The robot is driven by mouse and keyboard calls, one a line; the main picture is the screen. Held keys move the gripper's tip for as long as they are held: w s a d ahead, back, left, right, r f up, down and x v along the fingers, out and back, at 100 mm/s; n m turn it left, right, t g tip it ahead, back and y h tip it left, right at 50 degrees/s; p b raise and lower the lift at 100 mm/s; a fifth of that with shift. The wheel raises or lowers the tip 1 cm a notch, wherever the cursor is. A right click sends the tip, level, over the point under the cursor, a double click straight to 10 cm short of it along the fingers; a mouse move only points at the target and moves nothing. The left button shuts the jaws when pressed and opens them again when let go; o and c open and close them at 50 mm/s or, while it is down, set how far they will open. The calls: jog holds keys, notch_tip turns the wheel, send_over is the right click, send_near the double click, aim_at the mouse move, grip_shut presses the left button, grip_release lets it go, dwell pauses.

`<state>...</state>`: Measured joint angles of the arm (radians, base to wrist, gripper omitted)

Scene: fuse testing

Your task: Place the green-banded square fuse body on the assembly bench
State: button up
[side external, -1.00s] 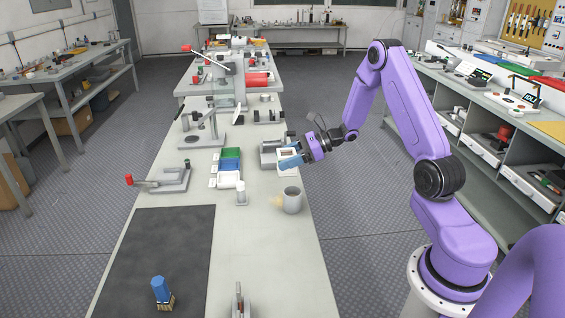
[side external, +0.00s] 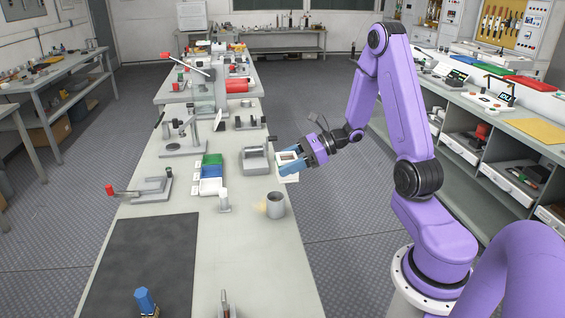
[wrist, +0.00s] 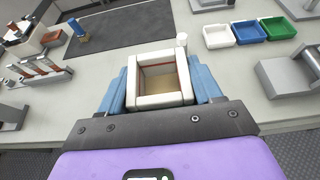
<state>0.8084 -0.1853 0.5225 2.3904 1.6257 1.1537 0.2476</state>
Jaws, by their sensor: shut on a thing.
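My gripper (side external: 289,167) is shut on a white, square, hollow body, held in the air by the right edge of the assembly bench (side external: 255,260). In the wrist view the square body (wrist: 160,103) sits between the two blue fingers of my gripper (wrist: 160,90), its open top facing the camera. Its inside is tan with a thin reddish line along the far wall. No green band shows on the faces in view. The pale bench top (wrist: 110,75) lies below and beyond it.
White, blue and green bins (side external: 211,173) and a white post (side external: 224,200) stand further left. The dark mat (side external: 145,262) has free room.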

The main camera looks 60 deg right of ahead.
jog(key=shift+s+a+r, duration=0.1)
jog(key=shift+s+r, duration=0.15)
jog(key=shift+s, duration=0.25)
